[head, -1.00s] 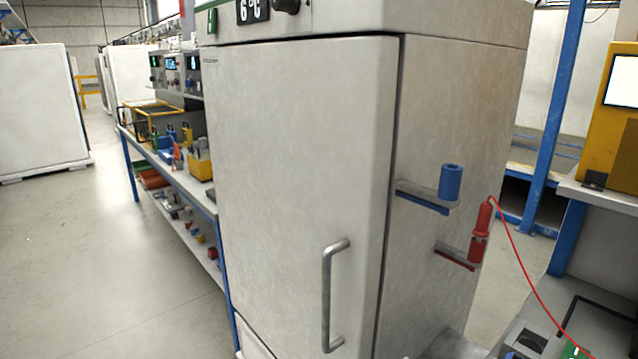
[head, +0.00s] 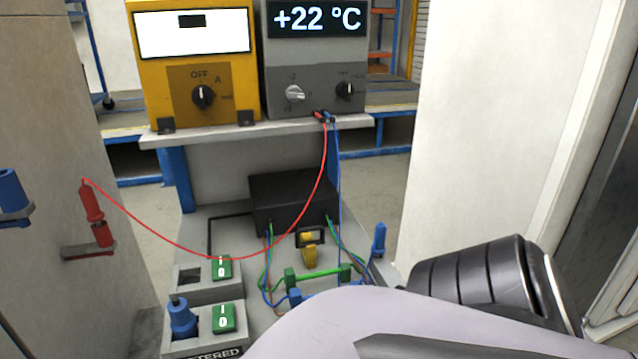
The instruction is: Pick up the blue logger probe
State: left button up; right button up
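A slim blue probe (head: 380,240) stands upright at the right side of the bench, just left of the pale cabinet. A thin blue lead (head: 338,190) runs down from the grey +22 °C meter (head: 315,55) toward that area; its lower end is hard to follow among other wires. A red probe (head: 92,212) on a red lead sits in a bracket on the left cabinet side. An arm of mine crosses the lower right. Neither gripper shows.
A yellow meter (head: 195,65) stands beside the grey meter on a shelf. A black box (head: 293,200), several coloured wires and green switches (head: 222,318) crowd the bench. A blue plug (head: 181,318) sits at the front left. Pale cabinets flank both sides.

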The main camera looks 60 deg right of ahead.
aim_at(380, 230)
jog(key=z, duration=2.45)
jog(key=k+j, duration=0.05)
jog(key=j, duration=0.05)
